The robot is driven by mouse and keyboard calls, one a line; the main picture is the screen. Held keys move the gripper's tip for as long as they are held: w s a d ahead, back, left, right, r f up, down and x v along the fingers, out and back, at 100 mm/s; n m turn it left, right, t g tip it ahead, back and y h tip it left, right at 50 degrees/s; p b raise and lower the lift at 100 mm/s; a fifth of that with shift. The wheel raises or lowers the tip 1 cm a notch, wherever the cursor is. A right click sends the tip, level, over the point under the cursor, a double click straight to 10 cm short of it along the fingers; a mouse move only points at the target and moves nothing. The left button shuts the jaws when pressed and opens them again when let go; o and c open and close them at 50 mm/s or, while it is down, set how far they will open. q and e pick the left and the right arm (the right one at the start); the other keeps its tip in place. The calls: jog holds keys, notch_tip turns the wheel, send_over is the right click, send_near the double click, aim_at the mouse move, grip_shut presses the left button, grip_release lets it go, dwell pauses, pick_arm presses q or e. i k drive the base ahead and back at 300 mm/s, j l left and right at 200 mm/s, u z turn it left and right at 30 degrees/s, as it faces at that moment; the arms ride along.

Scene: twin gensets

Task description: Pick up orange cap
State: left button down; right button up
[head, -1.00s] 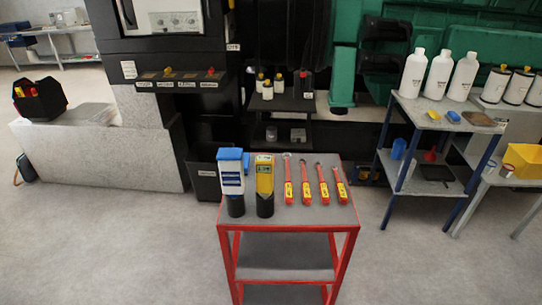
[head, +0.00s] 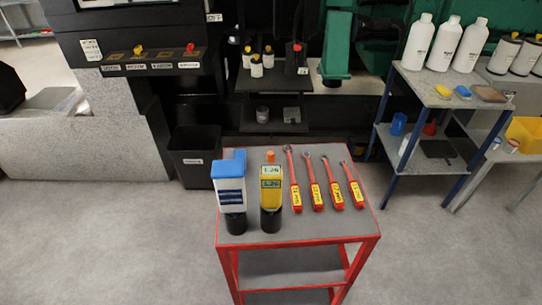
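A small orange cap-like piece (head: 270,156) shows at the top end of a yellow and black handheld device (head: 271,190) on the red-framed cart (head: 330,229). I cannot tell whether it is fixed to the device or lies behind it. A dark container (head: 297,60) on the black shelf at the back has a reddish top, too small to tell its exact colour. Neither of my grippers is in view.
A blue and white device (head: 230,190) and several red wrenches (head: 314,195) lie on the cart. A blue-legged table (head: 410,72) with white bottles (head: 445,45) stands right. A black bin (head: 193,155) stands behind the cart. Floor left and right of the cart is clear.

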aim_at(270, 158)
jog(key=i+l+u, duration=0.1)
jog(key=u, duration=0.25)
jog(key=l+u, duration=0.5)
jog(key=u, duration=0.2)
